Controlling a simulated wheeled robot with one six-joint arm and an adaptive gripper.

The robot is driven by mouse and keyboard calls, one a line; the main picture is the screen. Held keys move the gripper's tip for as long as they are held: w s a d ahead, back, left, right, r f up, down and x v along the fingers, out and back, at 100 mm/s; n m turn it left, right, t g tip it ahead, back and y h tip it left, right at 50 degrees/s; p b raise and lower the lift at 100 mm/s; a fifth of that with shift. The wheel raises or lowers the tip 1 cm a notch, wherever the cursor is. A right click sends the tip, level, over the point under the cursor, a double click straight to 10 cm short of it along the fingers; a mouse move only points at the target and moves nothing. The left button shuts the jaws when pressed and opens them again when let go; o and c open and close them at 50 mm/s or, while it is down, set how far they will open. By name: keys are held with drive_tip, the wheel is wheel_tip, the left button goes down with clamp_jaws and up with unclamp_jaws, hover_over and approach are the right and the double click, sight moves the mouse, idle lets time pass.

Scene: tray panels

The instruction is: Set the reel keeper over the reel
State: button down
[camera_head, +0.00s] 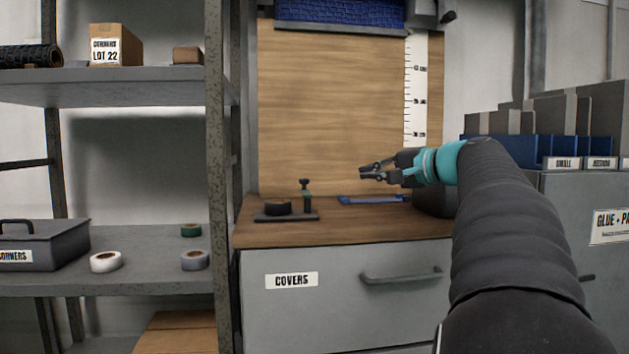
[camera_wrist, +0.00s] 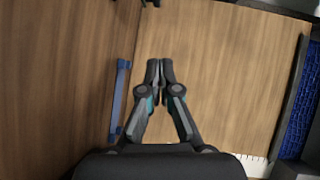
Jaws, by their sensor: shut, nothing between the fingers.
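A dark reel (camera_head: 277,208) sits on the left part of a flat dark base (camera_head: 290,217) on the wooden counter. An upright post with a dark knob (camera_head: 305,183) and a greenish part (camera_head: 306,195) stands right of the reel; I cannot tell for certain which part is the reel keeper. My gripper (camera_head: 362,172) is in the air right of the stand, pointing left, apart from it. In the wrist view its fingertips (camera_wrist: 159,66) are together and empty. Dark bits at the top edge there are cut off and unclear.
A blue strip (camera_head: 371,199) lies on the counter below my gripper; it also shows in the wrist view (camera_wrist: 119,100). A wooden backboard (camera_head: 330,110) with a white ruler (camera_head: 417,90) rises behind. Shelves with tape rolls (camera_head: 105,262) stand left, blue bins (camera_head: 524,150) right.

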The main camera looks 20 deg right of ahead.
drive_tip(key=x, duration=1)
drive_tip(key=shift+w+f, duration=0.1)
drive_tip(key=shift+f, duration=0.05)
drive_tip(key=shift+w+a+f, duration=0.15)
drive_tip(key=shift+w+a, duration=0.1)
drive_tip(key=shift+a, duration=0.35)
drive_tip(key=shift+w+a+f, duration=0.1)
drive_tip(key=shift+w+a, duration=0.15)
drive_tip(key=shift+a, duration=0.3)
drive_tip(key=shift+w+a+f, duration=0.15)
drive_tip(key=shift+w+a, duration=0.05)
drive_tip(key=shift+a, duration=0.4)
